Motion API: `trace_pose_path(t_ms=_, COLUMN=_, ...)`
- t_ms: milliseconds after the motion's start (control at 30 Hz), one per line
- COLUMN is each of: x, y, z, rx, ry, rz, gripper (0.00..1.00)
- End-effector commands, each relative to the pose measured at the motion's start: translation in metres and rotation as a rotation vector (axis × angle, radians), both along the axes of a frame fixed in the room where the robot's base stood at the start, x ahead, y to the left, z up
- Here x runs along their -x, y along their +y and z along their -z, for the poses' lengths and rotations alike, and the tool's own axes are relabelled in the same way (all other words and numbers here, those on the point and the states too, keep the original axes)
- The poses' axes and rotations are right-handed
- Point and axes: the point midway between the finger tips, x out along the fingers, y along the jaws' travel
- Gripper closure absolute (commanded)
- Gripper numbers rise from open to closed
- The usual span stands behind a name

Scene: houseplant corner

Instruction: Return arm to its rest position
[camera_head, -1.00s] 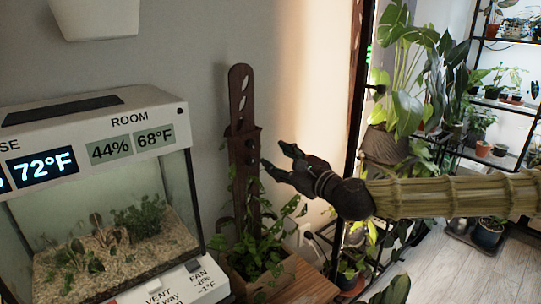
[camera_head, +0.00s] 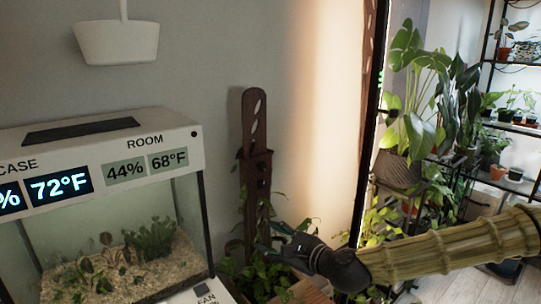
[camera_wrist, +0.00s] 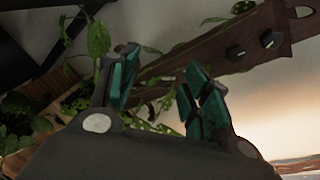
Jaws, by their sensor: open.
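My gripper (camera_head: 276,238) is at the lower middle of the head view, at the end of my arm coming in from the right. It is in front of the lower part of a dark wooden plant support (camera_head: 254,125) with leafy vines (camera_head: 262,275) at its foot. In the wrist view, my gripper's teal-padded fingers (camera_wrist: 160,88) are apart with nothing held between them. The wooden support (camera_wrist: 215,50) and leaves (camera_wrist: 98,40) show behind the fingers there. Whether the fingers touch any leaf I cannot tell.
A glass terrarium case (camera_head: 120,215) with lit displays stands at the left. A white hanging pot (camera_head: 116,42) is above it. A large potted plant (camera_head: 398,172) and a black shelf rack (camera_head: 525,128) with pots are at the right. The wall between is bare.

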Motion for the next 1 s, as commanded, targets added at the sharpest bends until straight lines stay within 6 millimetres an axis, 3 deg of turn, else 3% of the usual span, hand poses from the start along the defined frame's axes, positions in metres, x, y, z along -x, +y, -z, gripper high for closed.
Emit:
trace_pose_path(t_ms=33, x=0.011, y=0.009, z=0.027, rx=0.056, ry=0.014, rz=-0.031, gripper=0.52)
trace_pose_path(t_ms=200, x=0.052, y=0.026, z=0.116, rx=0.258, ry=0.042, rz=-0.142, gripper=0.52)
trace_pose_path(t_ms=467, x=0.133, y=0.023, z=0.242, rx=0.573, ry=0.071, rz=-0.357, gripper=0.52)
trace_pose_path(t_ms=700, x=0.219, y=-0.013, z=0.340, rx=0.862, ry=0.076, rz=-0.612, gripper=0.52)
trace_pose_path(t_ms=1000, x=0.316, y=-0.096, z=0.417, rx=1.188, ry=0.055, rz=-0.976, gripper=0.52)
